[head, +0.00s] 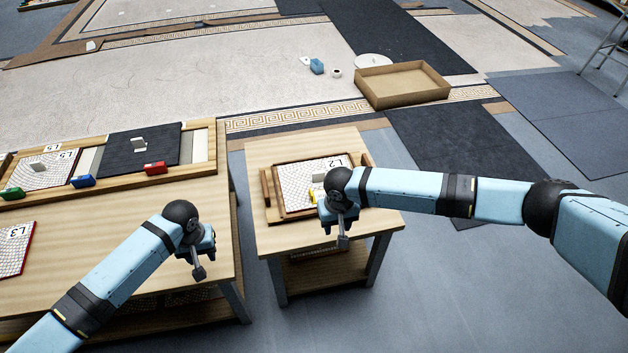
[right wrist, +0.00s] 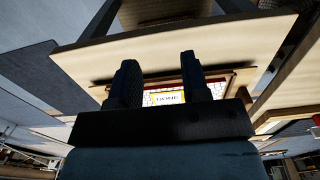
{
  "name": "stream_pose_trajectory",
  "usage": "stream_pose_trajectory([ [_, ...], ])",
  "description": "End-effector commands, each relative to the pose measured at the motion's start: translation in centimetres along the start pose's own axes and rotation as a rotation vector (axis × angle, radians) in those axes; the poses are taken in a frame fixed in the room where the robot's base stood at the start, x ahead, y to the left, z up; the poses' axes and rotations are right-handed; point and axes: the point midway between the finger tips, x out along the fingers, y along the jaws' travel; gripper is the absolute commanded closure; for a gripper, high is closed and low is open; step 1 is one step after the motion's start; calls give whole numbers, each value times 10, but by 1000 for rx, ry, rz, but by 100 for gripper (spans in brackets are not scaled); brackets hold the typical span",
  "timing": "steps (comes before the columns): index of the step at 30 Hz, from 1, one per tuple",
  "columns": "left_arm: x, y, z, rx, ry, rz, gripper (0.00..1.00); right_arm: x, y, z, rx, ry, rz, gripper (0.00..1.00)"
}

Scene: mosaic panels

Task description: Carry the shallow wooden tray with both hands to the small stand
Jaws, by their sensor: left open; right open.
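The shallow wooden tray (head: 267,187) sits on the small stand (head: 290,240), with a raised wooden handle at its left and right ends. A white mosaic panel marked L2 (head: 300,182) lies in it, with a small pale block and something yellow on top. My right gripper (head: 341,227) is open and empty above the front right of the stand, apart from the tray. It hides the tray's front right part. In the right wrist view, the panel and a yellow-edged label (right wrist: 167,97) show between the open fingers. My left gripper (head: 199,262) is open and empty near the large table's right edge.
The large table (head: 130,225) on the left holds a long wooden rack (head: 205,145) with panels and coloured clips, and panel L3 (head: 15,248). A gap separates it from the stand. An open cardboard box (head: 402,85) lies on the floor behind. Floor right of the stand is clear.

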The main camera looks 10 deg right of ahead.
Motion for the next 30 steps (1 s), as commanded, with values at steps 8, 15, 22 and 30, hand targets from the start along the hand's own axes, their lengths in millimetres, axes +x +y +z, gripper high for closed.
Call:
stream_pose_trajectory([
  [8,0,0,0,0,0,0,58,-61,3,-1,0,3,0,57],
  [15,0,0,0,0,0,0,58,-89,3,-1,1,1,0,57],
  [22,0,0,0,0,0,0,58,-93,4,-1,1,0,0,57],
  [30,0,0,0,0,0,0,58,-92,4,-1,1,1,1,57],
])
